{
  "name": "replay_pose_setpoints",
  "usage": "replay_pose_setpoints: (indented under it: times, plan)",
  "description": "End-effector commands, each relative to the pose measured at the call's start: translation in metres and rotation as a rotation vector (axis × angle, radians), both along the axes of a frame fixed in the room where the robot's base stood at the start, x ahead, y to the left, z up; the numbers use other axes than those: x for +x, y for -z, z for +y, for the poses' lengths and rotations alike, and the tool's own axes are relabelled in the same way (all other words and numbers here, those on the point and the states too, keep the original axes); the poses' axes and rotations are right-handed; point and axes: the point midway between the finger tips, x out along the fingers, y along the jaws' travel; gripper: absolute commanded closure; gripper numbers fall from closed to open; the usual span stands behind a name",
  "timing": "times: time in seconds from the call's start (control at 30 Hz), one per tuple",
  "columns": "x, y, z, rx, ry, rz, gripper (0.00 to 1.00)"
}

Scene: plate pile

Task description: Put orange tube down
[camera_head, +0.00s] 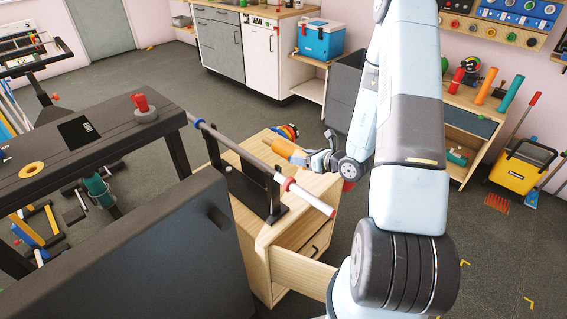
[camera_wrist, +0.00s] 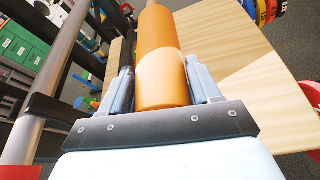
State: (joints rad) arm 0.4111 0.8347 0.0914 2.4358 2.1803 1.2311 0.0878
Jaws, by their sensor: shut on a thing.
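The orange tube (camera_wrist: 160,60) is between the two fingers of my gripper (camera_wrist: 163,88) in the wrist view, pointing away from the palm. In the head view my gripper (camera_head: 312,159) is shut on the orange tube (camera_head: 287,150), which is held over the light wooden cabinet top (camera_head: 246,159). Bare wood (camera_wrist: 235,85) shows below and to the right of the tube in the wrist view. I cannot tell whether the tube touches the wood.
A long grey bar (camera_head: 240,154) on a black stand (camera_head: 250,195) runs along the left of the cabinet top. An open drawer (camera_head: 290,270) is at its front. Coloured discs (camera_head: 288,131) sit at the back edge. A side shelf (camera_head: 476,125) holds other coloured tubes.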

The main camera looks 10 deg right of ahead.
Motion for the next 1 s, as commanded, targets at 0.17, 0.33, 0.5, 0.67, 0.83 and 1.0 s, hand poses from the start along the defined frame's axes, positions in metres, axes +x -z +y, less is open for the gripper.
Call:
replay_pose_setpoints:
  times: [0.17, 0.33, 0.5, 0.67, 0.83, 1.0]
  plan:
    - [0.027, 0.012, 0.001, 0.000, -0.004, -0.002, 0.83]
    - [0.060, 0.027, 0.002, -0.001, -0.004, -0.004, 0.83]
    - [0.091, 0.043, 0.003, 0.000, -0.003, -0.002, 0.83]
    - [0.111, 0.069, 0.003, 0.001, -0.002, 0.000, 0.83]
    - [0.126, 0.087, 0.004, 0.000, -0.002, -0.001, 0.83]
    - [0.131, 0.093, 0.004, 0.000, -0.002, -0.001, 0.83]
